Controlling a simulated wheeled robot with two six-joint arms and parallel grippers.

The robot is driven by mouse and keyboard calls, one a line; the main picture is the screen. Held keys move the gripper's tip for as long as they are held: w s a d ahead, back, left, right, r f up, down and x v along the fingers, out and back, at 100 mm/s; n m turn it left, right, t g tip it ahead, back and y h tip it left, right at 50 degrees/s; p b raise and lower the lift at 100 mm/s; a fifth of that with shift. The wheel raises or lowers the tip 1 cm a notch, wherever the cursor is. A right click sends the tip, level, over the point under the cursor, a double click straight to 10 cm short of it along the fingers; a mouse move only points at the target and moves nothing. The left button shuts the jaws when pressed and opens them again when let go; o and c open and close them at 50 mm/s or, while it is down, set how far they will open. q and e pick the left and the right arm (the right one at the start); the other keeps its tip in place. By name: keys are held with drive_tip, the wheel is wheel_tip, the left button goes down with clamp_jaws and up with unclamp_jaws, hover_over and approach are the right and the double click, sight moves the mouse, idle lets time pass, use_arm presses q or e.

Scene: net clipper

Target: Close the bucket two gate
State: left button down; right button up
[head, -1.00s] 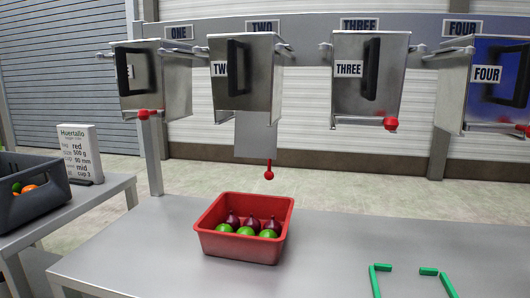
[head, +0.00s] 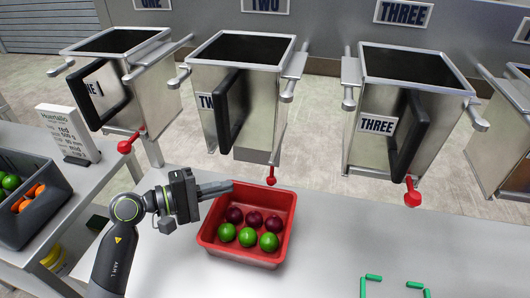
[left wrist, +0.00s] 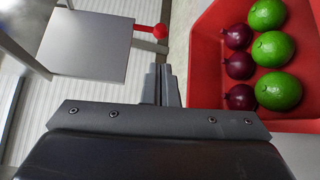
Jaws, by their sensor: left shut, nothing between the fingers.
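Bucket two (head: 207,118) is a steel box with a black handle and a "TWO" label. Its gate (head: 256,156) is a flat grey plate hanging below the bucket, partly hidden by it in the head view. The gate's red knob (head: 271,181) sits just above the far edge of the red crate. In the left wrist view the gate plate (left wrist: 88,45) and knob (left wrist: 160,31) show more fully, beyond the fingers. My left gripper (head: 231,187) is shut and empty, left of the knob and over the crate's far left corner, apart from the gate.
The red crate (head: 210,225) holds purple onions and green limes below my gripper. Bucket one (head: 115,115) and bucket three (head: 365,130) hang on either side. A sign (head: 66,133) and grey crate (head: 45,215) stand left. Green bars (head: 373,277) lie at front right.

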use_arm(q)
drive_tip(key=p+x, duration=0.3)
drive_tip(key=x, duration=0.7)
drive_tip(key=shift+w, duration=0.35)
use_arm(e)
drive_tip(key=shift+s+r, duration=0.3)
drive_tip(key=shift+r, duration=0.55)
drive_tip(key=shift+s+r, duration=0.25)
drive_tip(key=shift+r, duration=0.6)
use_arm(q)
drive_tip(key=shift+a+r, duration=0.1)
drive_tip(key=shift+a, duration=0.15)
